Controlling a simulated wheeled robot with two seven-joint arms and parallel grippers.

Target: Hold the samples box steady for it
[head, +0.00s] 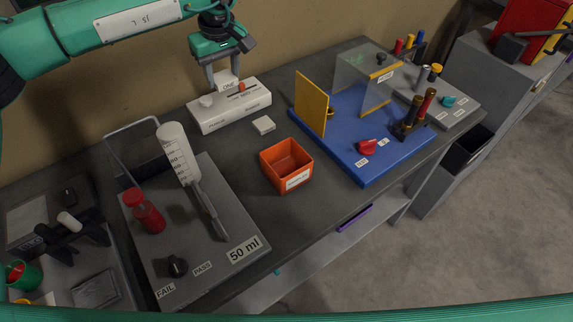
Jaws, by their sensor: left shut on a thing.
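The samples box (287,168) is an open orange box with a white label on its front. It stands upright on the dark bench near the middle and looks empty. My left gripper (224,80) is behind it and to its left, pointing down, apart from the box. It is shut on a small white piece marked DONE (228,84), at the back of a white device (229,106). I cannot tell whether this piece is loose or part of the device. My right gripper is not in view.
A grey board with a large syringe (178,155) and a red bottle (149,216) lies left of the box. A blue board (353,158) with a yellow panel (311,103) stands to the right. A small white block (264,125) lies behind the box. Bare bench shows in front of it.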

